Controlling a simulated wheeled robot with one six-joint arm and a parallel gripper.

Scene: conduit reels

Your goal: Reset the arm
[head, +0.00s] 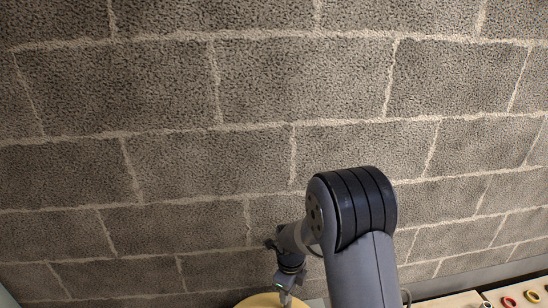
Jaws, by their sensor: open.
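My arm rises from the bottom right of the head view and bends at a dark ribbed joint. It comes down to my gripper (286,297), which is small here and points down at the bottom edge. My gripper is open. It is in front of or above a round yellow thing (258,301), cut off by the frame. I cannot tell whether they touch. Nothing shows held between the fingers, though the tips are hard to make out.
A grey block wall (180,90) fills most of the view.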

